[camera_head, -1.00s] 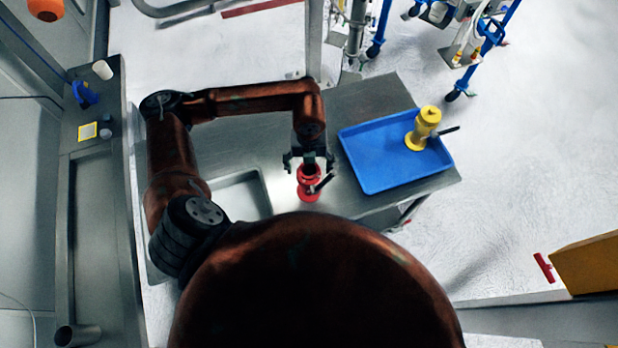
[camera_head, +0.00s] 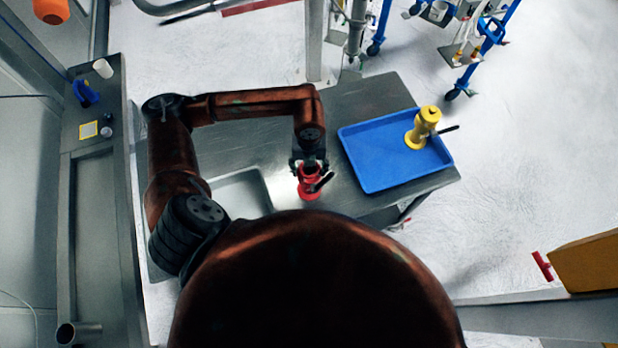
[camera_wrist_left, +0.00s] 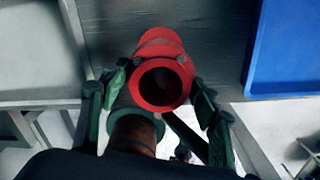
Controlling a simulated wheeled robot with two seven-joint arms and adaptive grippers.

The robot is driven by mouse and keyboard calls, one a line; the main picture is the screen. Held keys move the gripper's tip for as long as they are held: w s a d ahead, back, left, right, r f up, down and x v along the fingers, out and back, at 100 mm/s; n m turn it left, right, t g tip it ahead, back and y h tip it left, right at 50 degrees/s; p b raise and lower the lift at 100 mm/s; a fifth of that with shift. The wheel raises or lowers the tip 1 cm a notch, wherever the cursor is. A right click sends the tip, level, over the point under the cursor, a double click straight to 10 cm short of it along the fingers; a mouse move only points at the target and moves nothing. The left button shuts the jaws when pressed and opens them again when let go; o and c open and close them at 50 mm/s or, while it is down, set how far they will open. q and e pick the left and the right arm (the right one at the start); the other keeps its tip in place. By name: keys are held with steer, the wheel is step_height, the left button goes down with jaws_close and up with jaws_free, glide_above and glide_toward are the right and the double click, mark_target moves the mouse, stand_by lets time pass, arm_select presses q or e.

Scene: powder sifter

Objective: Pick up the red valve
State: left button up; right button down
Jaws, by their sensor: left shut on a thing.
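The red valve (camera_head: 309,188) stands on the steel table near its front edge, with its dark handle pointing to the right. My left gripper (camera_head: 309,164) is shut on the valve's upper part from above. In the left wrist view the red valve (camera_wrist_left: 160,80) shows its round open end, with the fingers of my left gripper (camera_wrist_left: 150,100) on both sides of it. The valve's lower part still appears to be at the table. My right gripper is not in view.
A blue tray (camera_head: 375,183) lies on the table to the right, with a yellow valve (camera_head: 421,130) standing in it. A shallow grey sink or tray (camera_head: 240,190) is to the left. The steel table (camera_head: 370,95) has bare room at the back.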

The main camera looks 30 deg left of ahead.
arm_select(q)
jaws_close()
steer(key=shift+r, duration=0.15)
stand_by(0.4)
